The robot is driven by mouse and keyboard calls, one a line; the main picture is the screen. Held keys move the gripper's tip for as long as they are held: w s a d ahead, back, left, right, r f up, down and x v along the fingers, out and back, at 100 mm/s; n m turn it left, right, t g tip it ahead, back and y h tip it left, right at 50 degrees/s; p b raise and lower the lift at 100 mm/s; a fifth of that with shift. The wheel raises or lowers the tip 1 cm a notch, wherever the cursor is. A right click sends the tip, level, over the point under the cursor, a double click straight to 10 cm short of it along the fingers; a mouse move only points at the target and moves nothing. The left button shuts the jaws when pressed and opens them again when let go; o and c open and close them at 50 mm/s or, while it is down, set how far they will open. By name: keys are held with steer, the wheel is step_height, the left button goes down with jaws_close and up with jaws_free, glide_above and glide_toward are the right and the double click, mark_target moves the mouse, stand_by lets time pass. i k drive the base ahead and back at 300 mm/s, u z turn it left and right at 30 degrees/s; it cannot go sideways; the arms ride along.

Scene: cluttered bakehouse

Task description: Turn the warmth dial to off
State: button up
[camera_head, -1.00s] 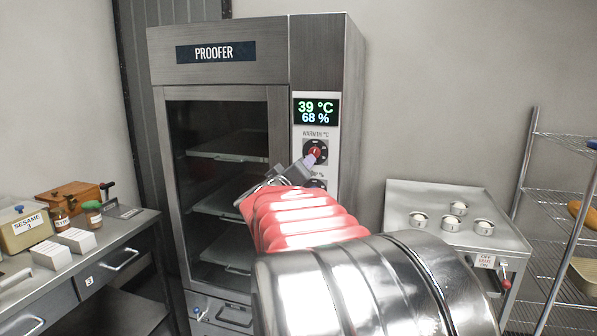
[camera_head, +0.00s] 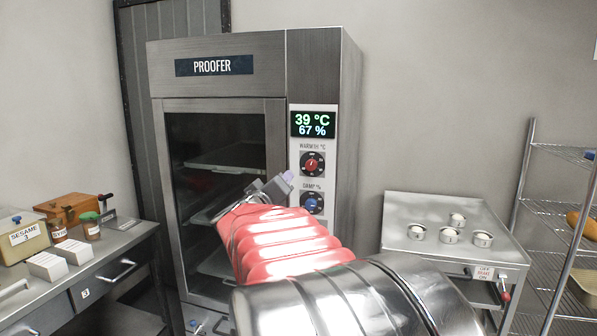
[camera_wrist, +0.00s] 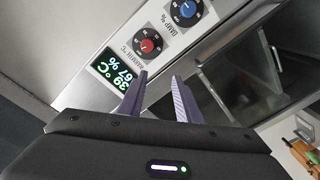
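The display (camera_head: 313,125) above reads 39 °C and 67 %.
The blue damp dial (camera_head: 312,204) sits just below the warmth dial. The proofer's glass door (camera_head: 222,190) is left of the panel. A steel cabinet (camera_head: 400,215) with several small cups and a wire rack (camera_head: 560,207) stand at right. A cluttered counter (camera_head: 120,240) stands at left.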

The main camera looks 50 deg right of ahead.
mark_target(312, 164)
steer(key=u, duration=1.25)
steer(key=k, duration=0.95)
steer(key=z, duration=0.8)
steer(key=i, duration=0.85)
steer(key=z, duration=0.05)
